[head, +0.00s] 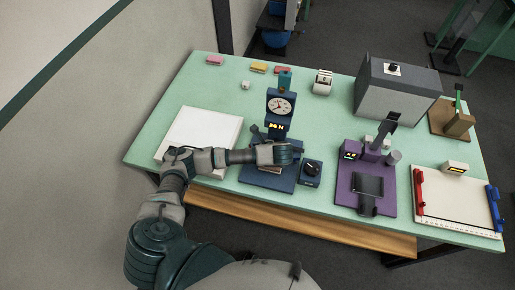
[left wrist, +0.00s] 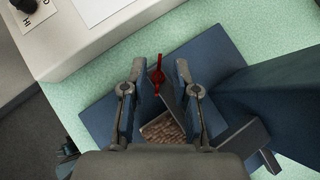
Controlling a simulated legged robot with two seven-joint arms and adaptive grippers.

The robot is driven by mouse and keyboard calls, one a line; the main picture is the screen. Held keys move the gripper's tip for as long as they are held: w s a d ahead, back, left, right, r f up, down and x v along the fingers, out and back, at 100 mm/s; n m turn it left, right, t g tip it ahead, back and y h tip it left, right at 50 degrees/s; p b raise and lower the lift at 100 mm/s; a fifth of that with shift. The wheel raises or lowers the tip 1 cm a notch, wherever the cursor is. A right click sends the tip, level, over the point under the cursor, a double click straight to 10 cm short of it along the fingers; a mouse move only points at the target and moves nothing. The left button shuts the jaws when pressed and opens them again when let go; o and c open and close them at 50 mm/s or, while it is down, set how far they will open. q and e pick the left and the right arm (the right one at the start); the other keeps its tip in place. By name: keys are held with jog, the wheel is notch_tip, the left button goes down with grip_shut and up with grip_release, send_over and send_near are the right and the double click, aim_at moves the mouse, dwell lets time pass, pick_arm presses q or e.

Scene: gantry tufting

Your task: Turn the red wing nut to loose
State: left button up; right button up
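The red wing nut (left wrist: 157,75) shows in the left wrist view, upright between the fingertips of my left gripper (left wrist: 158,84). The fingers are spread, with a gap on each side of the nut, and hold nothing. The nut belongs with a dark blue instrument base (left wrist: 105,117). In the head view my left gripper (head: 278,153) is low in front of the blue stand (head: 280,128) with a round dial (head: 281,105) and a lit display. The arm and gripper hide the nut there. My right gripper is in neither view.
A small dark knob box (head: 311,173) stands just right of the gripper. A purple stand (head: 350,190) and a board with red and blue clamps (head: 455,205) are further right. A white slab (head: 215,122) lies left. A big grey box (head: 395,92) stands behind.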

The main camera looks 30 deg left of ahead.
pick_arm(q)
jog(key=shift+d+r, duration=0.75)
jog(key=shift+d, duration=0.1)
jog(key=shift+d+r, duration=0.1)
jog(key=shift+r, duration=0.1)
jog(key=shift+s+r, duration=0.25)
jog(key=v, duration=0.8)
jog(key=shift+d, duration=0.3)
jog(key=shift+s+a+r, duration=0.1)
jog(key=shift+s+r, duration=0.05)
jog(key=shift+r, duration=0.05)
